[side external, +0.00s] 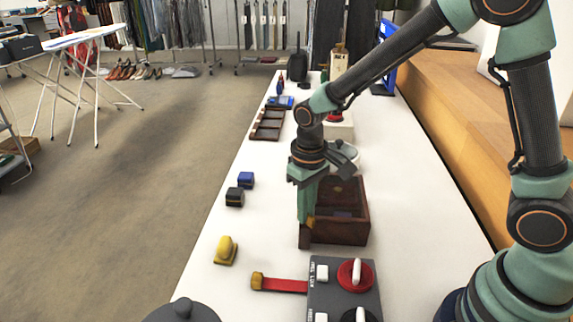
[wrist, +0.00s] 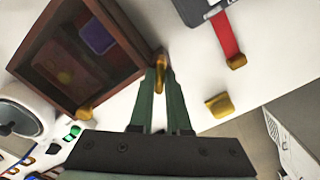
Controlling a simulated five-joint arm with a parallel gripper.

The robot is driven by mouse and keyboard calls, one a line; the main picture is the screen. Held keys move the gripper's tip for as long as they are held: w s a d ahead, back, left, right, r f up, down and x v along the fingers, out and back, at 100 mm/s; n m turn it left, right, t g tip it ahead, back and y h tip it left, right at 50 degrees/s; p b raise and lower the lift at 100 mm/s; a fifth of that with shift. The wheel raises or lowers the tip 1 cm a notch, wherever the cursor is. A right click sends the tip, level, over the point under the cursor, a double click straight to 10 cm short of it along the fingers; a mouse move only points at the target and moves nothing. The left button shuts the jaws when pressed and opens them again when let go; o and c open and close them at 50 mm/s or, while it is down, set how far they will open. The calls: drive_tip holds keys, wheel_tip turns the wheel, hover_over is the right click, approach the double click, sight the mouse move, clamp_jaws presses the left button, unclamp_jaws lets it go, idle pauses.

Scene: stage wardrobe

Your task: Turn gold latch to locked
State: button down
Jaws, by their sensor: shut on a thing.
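A dark wooden box (side external: 341,230) stands on the white table with its interior showing. In the wrist view the box (wrist: 75,60) is at upper left, with a purple-blue item (wrist: 97,38) inside. A gold latch (wrist: 159,78) is at the box's corner, between my fingertips. In the side external view only a bit of gold (side external: 310,222) shows beside my fingers. My gripper (side external: 305,238) points down at the box's left front edge, and in the wrist view my gripper (wrist: 161,72) is shut on the latch. A second gold piece (wrist: 85,113) is on another part of the box.
A dark switch panel (side external: 345,285) with a red knob and a red strap (side external: 285,285) lies in front. A compartment tray (side external: 268,124) lies behind.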

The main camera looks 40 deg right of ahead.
drive_tip(key=m, duration=0.5)
drive_tip(key=shift+m, duration=2.5)
drive_tip(key=c, duration=0.9)
unclamp_jaws()
drive_tip(key=shift+r, duration=0.15)
wheel_tip(320, 180, up, 12)
drive_tip(key=shift+f, duration=0.1)
